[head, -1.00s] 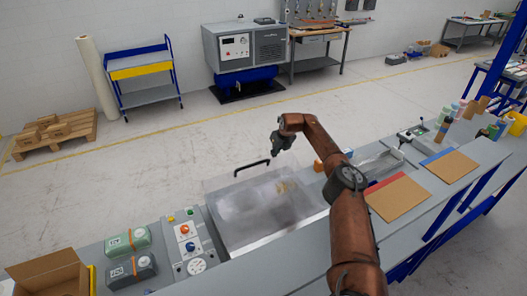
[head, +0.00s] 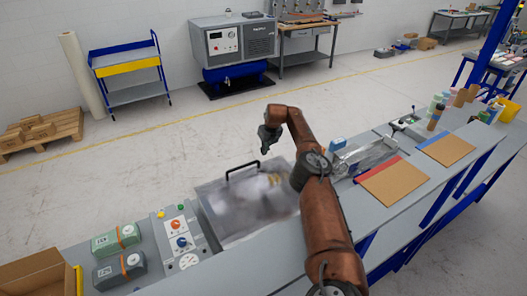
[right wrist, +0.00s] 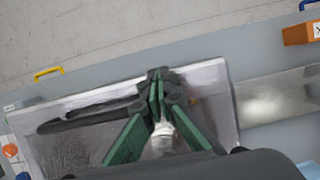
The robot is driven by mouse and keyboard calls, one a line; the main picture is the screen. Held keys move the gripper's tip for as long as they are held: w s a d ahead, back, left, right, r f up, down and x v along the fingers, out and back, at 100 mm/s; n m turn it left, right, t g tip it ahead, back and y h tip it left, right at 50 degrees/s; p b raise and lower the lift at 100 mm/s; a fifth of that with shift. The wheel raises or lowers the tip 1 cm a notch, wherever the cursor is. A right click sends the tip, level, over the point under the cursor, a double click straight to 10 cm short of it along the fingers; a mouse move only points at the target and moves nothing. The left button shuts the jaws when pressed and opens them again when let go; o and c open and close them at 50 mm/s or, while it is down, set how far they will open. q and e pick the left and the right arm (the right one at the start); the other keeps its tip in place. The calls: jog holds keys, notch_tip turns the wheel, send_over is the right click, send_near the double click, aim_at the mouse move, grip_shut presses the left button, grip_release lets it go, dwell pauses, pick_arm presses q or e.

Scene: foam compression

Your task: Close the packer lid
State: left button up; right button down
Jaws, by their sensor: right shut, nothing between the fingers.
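The packer (head: 228,235) is a shallow metal box in the bench. Its clear, hazy lid (head: 232,205) lies over it and looks flat or nearly flat; I cannot tell whether a small gap is left. The black handle (head: 243,170) stands at the lid's far edge. My right gripper (head: 264,150) is shut and empty, pointing down just above and right of the handle, apart from it in the head view. In the right wrist view its green-padded fingers (right wrist: 160,78) are together beside one end of the dark handle (right wrist: 85,119). My left gripper is out of view.
A control panel (head: 181,236) with knobs stands left of the packer, beside green and grey boxes (head: 118,238) and an open carton (head: 38,275).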

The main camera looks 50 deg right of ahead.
jog(key=shift+r, duration=0.1)
jog(key=v, duration=1.2)
jog(key=shift+d, duration=0.1)
